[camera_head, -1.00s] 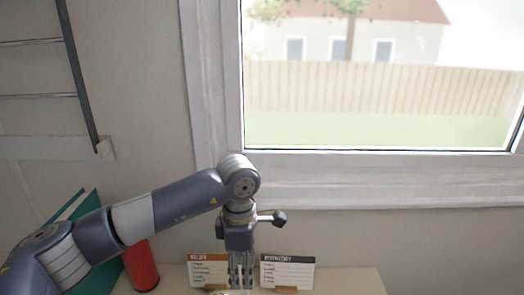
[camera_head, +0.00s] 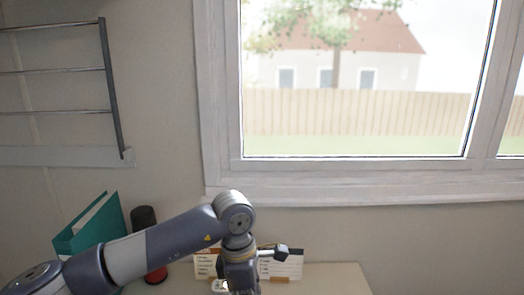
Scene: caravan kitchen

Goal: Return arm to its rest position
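My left arm comes in from the lower left and bends down at its wrist in front of the counter. My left gripper (camera_head: 240,282) points down at the bottom edge of the picture. Its fingertips are cut off or hidden, so I cannot tell whether it is open or shut, or whether it holds anything. My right gripper is not in view.
Two cards (camera_head: 281,265) stand on the pale counter (camera_head: 335,280), partly behind my wrist. A red and black cylinder (camera_head: 146,225) and a green folder (camera_head: 92,228) stand left, behind my arm. A wall rack (camera_head: 60,70) hangs upper left; a window (camera_head: 350,100) fills the right.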

